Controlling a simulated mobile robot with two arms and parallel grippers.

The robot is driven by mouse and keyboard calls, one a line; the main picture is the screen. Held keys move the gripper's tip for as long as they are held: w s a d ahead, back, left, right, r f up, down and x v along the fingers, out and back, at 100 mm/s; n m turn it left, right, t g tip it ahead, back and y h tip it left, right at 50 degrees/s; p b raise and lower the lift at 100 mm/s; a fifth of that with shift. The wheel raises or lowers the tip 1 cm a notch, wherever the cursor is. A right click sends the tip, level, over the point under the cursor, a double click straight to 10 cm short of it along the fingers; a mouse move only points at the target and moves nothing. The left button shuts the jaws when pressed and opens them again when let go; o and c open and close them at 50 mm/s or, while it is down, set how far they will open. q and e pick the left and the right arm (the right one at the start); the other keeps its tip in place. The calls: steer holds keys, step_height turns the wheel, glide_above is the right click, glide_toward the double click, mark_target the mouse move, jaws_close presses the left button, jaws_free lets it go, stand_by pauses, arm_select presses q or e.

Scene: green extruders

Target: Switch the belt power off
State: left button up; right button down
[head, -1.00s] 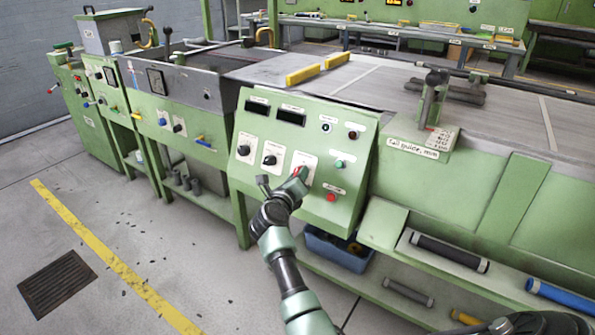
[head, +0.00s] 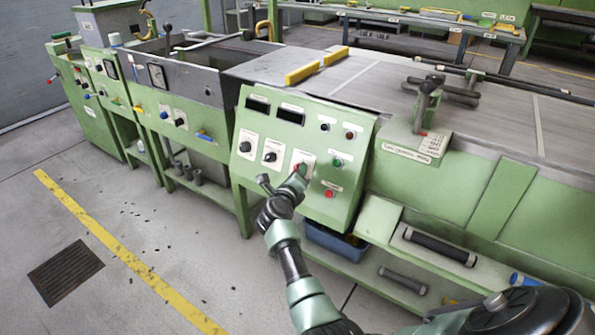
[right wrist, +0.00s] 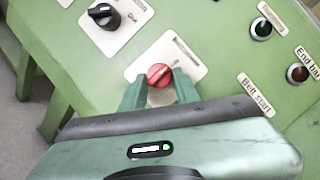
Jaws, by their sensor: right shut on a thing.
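The control panel (head: 300,150) is a sloped green box on the machine's front. On a white plate it carries a red rotary knob, which shows clearly in the right wrist view (right wrist: 159,73). The knob's ridge tilts up to the right; the plate's lettering is too blurred to read. My right gripper (right wrist: 160,86) is shut on the red knob, with one green finger on each side. In the head view my right gripper (head: 292,187) reaches the panel from below and largely hides the knob. My left gripper is in neither view.
A black knob (right wrist: 103,14) sits to the left of the red one. A green button (head: 337,162) and a red button (head: 329,193) are close on the right. A blue bin (head: 335,243) stands on the shelf below. The floor at left is open.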

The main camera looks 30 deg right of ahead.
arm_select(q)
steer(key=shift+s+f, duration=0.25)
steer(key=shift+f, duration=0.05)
arm_select(e)
steer(key=c, duration=1.1)
jaws_free()
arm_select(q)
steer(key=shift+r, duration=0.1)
arm_select(e)
steer(key=shift+a, duration=0.15)
